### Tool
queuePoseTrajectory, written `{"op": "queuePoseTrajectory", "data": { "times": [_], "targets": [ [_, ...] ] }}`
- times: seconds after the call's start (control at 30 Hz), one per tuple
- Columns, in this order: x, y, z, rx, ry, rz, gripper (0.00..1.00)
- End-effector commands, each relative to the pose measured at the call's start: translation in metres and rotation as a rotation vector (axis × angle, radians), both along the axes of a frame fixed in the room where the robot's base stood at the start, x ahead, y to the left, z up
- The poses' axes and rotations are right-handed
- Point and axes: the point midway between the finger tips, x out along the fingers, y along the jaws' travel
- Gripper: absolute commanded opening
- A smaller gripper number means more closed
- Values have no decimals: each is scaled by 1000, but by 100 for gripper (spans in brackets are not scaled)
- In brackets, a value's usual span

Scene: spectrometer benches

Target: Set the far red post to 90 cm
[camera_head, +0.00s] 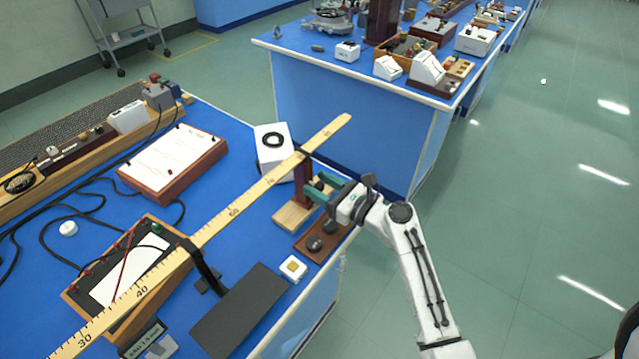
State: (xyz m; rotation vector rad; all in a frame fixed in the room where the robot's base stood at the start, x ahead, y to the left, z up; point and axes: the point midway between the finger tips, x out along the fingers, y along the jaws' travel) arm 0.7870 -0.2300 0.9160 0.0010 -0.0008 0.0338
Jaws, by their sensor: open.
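A long wooden metre rule (215,225) runs diagonally across the near bench, with numbers rising toward its far right end. The far red post (302,174) is dark red, upright on a pale wooden base (291,216), and its top meets the rule between the marks that look like 70 and 90. Its exact reading is too small to tell. A black near post (205,267) meets the rule past the 40 mark. My gripper (316,188), with green fingers, is open around or right beside the red post, below the rule. Contact with the post cannot be told.
A white box with a black ring (273,151) stands close behind the post. A brown board with black knobs (323,239) and a small white block (293,268) lie in front. A wooden framed panel (110,285) sits under the rule. Another bench (340,120) stands beyond an aisle.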

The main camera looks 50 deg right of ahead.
Motion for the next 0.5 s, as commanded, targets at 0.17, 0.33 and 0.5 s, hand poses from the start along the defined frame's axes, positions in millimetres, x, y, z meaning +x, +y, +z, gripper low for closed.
{"op": "queuePoseTrajectory", "data": {
  "times": [0.17, 0.33, 0.5],
  "targets": [
    [5, 0, 0, 0, 1, -1, 51],
    [5, 0, 0, -1, 1, 0, 51],
    [5, 0, 0, -1, 1, 0, 37]
  ]
}}
